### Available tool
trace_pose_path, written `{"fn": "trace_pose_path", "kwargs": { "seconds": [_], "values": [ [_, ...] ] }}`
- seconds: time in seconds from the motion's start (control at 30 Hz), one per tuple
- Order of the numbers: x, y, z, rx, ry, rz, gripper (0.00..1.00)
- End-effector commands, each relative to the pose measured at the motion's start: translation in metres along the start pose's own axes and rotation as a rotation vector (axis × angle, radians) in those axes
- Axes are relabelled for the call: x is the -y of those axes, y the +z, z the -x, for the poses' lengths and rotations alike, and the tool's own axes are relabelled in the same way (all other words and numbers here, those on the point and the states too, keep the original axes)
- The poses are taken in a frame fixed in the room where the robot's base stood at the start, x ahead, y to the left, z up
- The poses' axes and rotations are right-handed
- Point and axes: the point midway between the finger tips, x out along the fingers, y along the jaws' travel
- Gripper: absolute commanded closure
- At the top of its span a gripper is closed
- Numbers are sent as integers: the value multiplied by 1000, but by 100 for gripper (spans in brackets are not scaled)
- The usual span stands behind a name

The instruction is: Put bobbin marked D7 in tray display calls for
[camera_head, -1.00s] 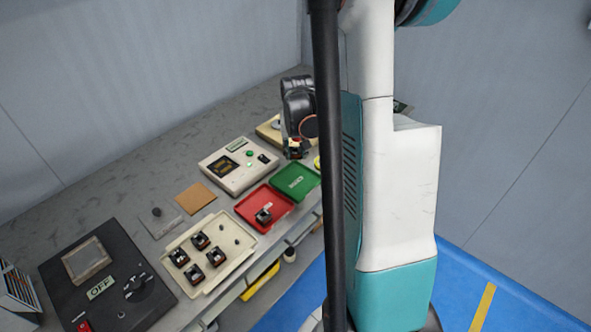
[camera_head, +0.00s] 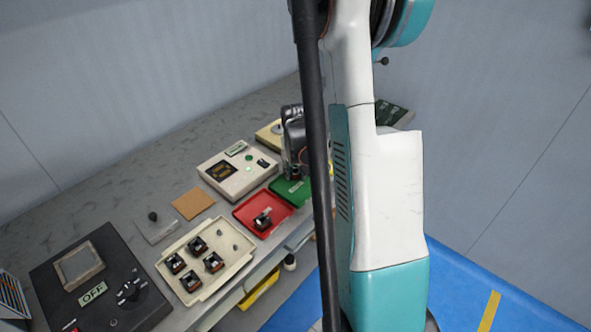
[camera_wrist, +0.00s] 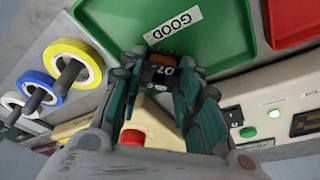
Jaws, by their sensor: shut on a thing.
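My gripper (camera_wrist: 160,75) is shut on a dark bobbin marked D7 (camera_wrist: 158,72) in the wrist view. The bobbin is over the edge of the green tray (camera_wrist: 217,45), which is labelled GOOD; whether it touches the tray I cannot tell. In the head view the gripper is low over the green tray (camera_head: 280,188), its fingertips partly hidden. The red tray (camera_head: 247,208) beside it holds one bobbin (camera_head: 262,220). The tester box with a display (camera_head: 222,170) stands behind the trays, with a green light lit; its display text is too small to read.
A cream tray (camera_head: 238,262) holds several bobbins. A black panel (camera_head: 65,302) reads OFF. A brown pad (camera_head: 193,203) lies behind the cream tray.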

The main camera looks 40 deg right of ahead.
Motion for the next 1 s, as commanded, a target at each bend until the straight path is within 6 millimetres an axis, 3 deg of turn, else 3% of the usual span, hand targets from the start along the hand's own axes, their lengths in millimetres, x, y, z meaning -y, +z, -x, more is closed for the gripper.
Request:
{"fn": "trace_pose_path", "kwargs": {
  "seconds": [0.03,0.1,0.57,1.0],
  "values": [
    [0,0,-1,0,0,0,62],
    [0,0,-1,0,0,0,49],
    [0,-1,6,0,0,0,49],
    [0,-1,92,0,0,0,49]
  ]
}}
